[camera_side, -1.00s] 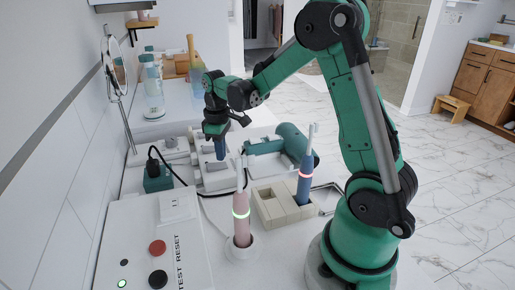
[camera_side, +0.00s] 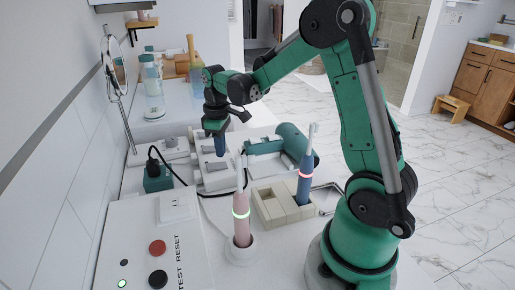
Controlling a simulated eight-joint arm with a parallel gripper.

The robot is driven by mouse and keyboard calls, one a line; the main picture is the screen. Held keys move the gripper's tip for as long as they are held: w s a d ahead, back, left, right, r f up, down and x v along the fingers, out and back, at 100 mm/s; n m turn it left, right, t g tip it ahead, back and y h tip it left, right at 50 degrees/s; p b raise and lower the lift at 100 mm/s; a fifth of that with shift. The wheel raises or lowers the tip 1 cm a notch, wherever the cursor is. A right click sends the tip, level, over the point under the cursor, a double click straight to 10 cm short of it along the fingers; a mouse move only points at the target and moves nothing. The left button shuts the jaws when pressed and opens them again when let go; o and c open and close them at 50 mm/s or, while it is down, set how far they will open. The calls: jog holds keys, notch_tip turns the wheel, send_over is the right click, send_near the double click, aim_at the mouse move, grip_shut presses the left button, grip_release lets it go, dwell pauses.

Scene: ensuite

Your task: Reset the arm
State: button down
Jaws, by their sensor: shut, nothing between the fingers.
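My green and black arm reaches from its base at the right over the counter. My gripper (camera_side: 219,142) points down above the white holders on the counter, left of the hair dryer. It is shut, with a narrow dark blue part at its lower end. From this view I cannot see a clear gap between its fingers.
A pink toothbrush (camera_side: 241,215) stands upright in a white base in front. A blue toothbrush (camera_side: 304,184) stands in a beige tray (camera_side: 275,208). A teal hair dryer (camera_side: 285,146) lies behind. A button panel (camera_side: 135,255), a teal plug (camera_side: 157,177) and a mirror (camera_side: 115,68) are left.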

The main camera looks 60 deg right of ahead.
notch_tip(320, 180, up, 7)
jog(key=shift+f, duration=0.2)
